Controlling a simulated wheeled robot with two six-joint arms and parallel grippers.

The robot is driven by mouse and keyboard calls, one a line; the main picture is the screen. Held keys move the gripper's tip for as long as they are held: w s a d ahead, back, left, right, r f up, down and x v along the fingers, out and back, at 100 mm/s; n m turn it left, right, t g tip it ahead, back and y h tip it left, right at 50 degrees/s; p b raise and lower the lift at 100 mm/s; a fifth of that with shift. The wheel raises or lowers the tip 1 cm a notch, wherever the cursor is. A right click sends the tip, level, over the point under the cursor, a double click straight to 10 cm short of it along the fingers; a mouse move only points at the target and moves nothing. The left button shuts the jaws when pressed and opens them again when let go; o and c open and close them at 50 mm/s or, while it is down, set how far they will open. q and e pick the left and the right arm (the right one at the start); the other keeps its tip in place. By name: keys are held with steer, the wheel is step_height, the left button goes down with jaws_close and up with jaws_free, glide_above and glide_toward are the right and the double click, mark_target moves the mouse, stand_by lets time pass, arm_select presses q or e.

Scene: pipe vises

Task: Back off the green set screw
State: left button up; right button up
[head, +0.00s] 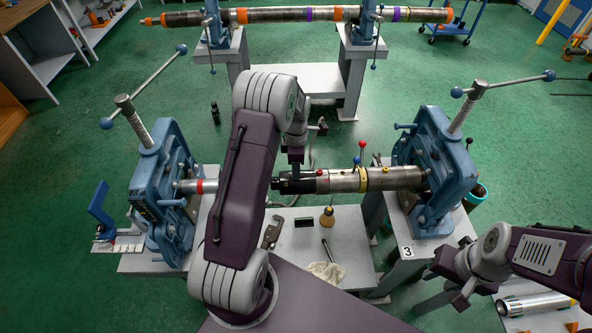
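A steel and black pipe tool (345,180) lies level between two blue vises, with a red-banded end at its left. A yellow collar (363,179) with ball-ended handles circles it. I cannot make out a green set screw; it may be too small or hidden behind my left arm. My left gripper (294,176) points down at the dark section of the pipe, touching or just above it; its fingers are too small to tell open from shut. My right gripper (444,284) is open and empty at the lower right, apart from the pipe.
The left vise (165,190) and right vise (432,170) have long screw handles sticking up. Another pipe (280,14) spans stands behind.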

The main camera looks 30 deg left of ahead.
arm_select(q)
step_height(320, 180, up, 7)
steer(key=shift+r+b, duration=0.2)
steer(key=shift+b, duration=0.1)
steer(key=s+d+r+m+b, duration=0.2)
steer(key=s+d+m+b, duration=0.25)
steer(key=s+d, duration=0.35)
steer(key=s+d+f+m, duration=0.1)
steer(key=s+f+m, duration=0.1)
steer(key=m, duration=0.4)
steer(key=s+d+f+m, duration=0.1)
steer(key=s+f+m, duration=0.1)
steer(key=s+m, duration=0.3)
steer(key=s+d+f+m+t, duration=0.1)
steer(key=s+f+m, duration=0.1)
steer(key=m, duration=0.6)
steer(key=shift+s, duration=0.65)
